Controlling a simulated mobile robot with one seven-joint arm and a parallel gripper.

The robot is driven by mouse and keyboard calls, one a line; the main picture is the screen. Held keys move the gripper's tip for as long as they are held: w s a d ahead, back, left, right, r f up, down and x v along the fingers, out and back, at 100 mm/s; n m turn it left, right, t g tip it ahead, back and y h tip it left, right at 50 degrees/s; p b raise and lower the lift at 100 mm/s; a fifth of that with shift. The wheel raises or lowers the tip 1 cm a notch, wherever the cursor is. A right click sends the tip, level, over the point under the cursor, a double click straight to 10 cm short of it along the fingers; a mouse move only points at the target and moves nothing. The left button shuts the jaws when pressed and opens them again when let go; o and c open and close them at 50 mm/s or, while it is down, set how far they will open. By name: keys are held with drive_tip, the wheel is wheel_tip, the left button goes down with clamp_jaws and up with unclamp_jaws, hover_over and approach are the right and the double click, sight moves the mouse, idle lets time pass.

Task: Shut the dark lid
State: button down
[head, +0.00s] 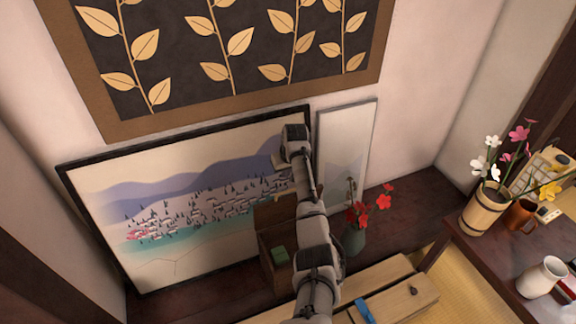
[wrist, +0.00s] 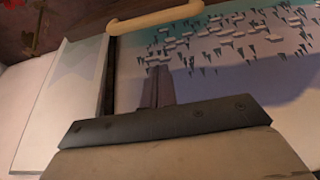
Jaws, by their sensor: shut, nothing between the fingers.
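A brown box (head: 272,250) stands on the dark shelf against the picture. Its dark lid (head: 275,208) appears raised open at the back, partly hidden by my arm. My gripper (head: 290,150) is high above the lid, in front of the framed landscape. In the wrist view its fingers (wrist: 158,85) are together with nothing between them, apart from any lid.
A large framed landscape (head: 170,250) and a pale framed panel (head: 345,145) lean on the wall. A green vase (head: 354,238) with red flowers stands right of the box. A low wooden bench (head: 395,290) lies in front. A table with flower pot (head: 480,215) is at right.

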drive_tip(key=shift+s+d+f+p, duration=0.3)
drive_tip(key=shift+s+f+p, duration=0.2)
drive_tip(key=shift+s+f, duration=0.2)
drive_tip(key=shift+s+d+f+p, duration=0.25)
drive_tip(key=shift+s+f+p, duration=0.2)
drive_tip(key=shift+s+f, duration=0.25)
drive_tip(key=shift+s+f, duration=0.1)
